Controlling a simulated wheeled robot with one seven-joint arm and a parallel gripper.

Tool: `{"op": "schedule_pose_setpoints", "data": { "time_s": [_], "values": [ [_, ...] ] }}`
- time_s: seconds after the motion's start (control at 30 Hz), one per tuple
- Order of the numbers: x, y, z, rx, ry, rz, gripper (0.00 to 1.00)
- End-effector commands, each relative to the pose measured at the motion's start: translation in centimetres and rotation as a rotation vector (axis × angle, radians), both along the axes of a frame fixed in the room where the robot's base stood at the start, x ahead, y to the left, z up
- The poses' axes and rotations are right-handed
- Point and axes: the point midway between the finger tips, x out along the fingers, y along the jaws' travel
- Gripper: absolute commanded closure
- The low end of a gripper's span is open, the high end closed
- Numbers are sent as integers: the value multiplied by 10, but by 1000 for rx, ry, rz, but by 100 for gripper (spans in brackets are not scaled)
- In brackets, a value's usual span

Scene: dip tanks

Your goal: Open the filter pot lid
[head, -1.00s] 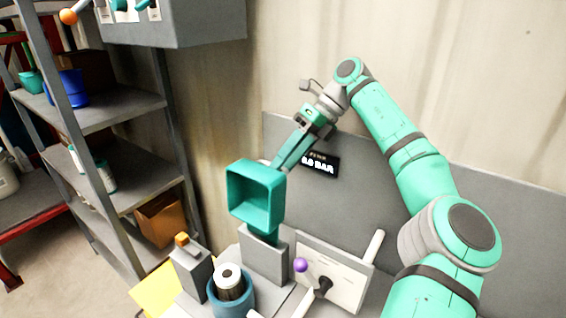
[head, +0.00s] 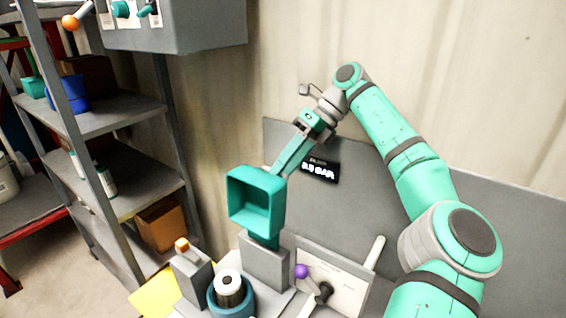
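A round blue pot (head: 214,303) stands at the bottom of the head view, with a white-topped dark cylinder (head: 229,286) in it. Its top shows uncovered. A teal, square, hollow part (head: 240,176) stands above a grey block behind the pot, its open side towards me. I cannot tell whether it is the filter pot's lid. My gripper (head: 284,168) points down and left, its fingers ending at the upper right edge of the teal part. The part hides the fingertips, so contact and finger gap cannot be told.
A black display (head: 320,172) is on the grey panel behind. A purple-knobbed lever (head: 302,271) and a pale plate (head: 345,285) are right of the pot. An orange-topped grey post (head: 190,275) is left. Grey shelving (head: 135,180) stands further left.

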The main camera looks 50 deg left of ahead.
Motion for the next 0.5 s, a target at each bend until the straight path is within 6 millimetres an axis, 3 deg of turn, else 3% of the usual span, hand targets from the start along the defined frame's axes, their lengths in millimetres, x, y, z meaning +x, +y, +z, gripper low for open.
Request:
{"op": "schedule_pose_setpoints", "data": {
  "time_s": [0.23, 0.5],
  "values": [
    [0, 1, 29, 1, -3, 1, 70],
    [-21, -21, 65, 2, -2, 2, 70]
  ]
}}
